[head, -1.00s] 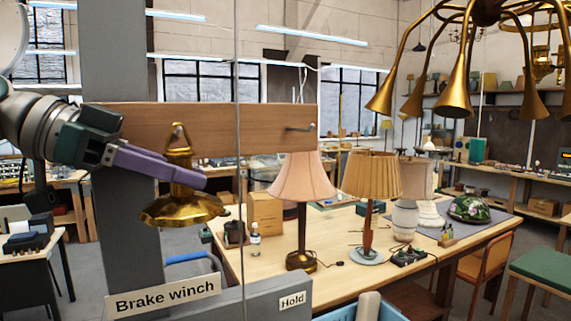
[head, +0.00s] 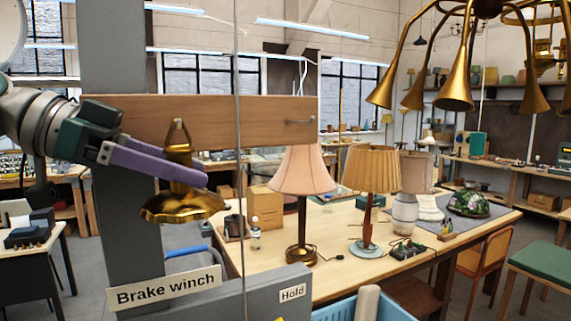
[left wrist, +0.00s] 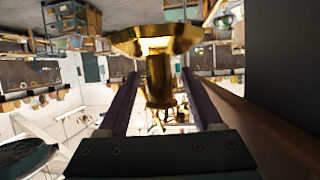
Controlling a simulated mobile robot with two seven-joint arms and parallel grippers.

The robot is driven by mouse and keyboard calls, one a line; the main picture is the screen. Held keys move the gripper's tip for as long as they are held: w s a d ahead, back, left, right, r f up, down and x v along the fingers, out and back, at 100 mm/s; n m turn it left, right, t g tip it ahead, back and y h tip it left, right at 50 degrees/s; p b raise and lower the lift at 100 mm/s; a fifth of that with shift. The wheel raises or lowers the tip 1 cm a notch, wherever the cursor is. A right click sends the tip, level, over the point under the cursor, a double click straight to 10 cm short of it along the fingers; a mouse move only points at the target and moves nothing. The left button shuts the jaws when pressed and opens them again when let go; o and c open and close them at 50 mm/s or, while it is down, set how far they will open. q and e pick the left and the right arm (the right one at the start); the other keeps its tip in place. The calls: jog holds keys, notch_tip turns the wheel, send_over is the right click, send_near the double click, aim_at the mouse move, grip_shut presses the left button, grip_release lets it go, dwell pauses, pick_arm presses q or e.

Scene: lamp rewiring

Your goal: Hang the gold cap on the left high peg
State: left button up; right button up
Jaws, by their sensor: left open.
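The gold cap (head: 182,206) hangs upright, wide flared rim down, in front of the left part of a wooden board (head: 235,122). The loop at its top lies over the board's face; the left high peg cannot be made out there, so I cannot tell whether the loop is around it. My left gripper (head: 193,178) is open, its purple fingers level with the cap's neck. In the left wrist view the cap (left wrist: 158,72) sits between the two spread fingers (left wrist: 160,85), with gaps seen at both sides. My right gripper is not in view.
A bare metal peg (head: 300,121) sticks out at the board's right end. A grey post (head: 120,60) stands behind the board. A thin cable (head: 240,200) runs down in front of it. Below is a grey box labelled Brake winch (head: 165,290). Lamps stand on a table (head: 330,225) at right.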

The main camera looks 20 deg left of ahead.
pick_arm(q)
jog(key=shift+s+a, duration=0.1)
jog(key=shift+a, duration=0.05)
jog(key=b+v, duration=0.8)
jog(key=v, duration=0.1)
jog(key=shift+s+a+r, duration=0.2)
dwell(1.4)
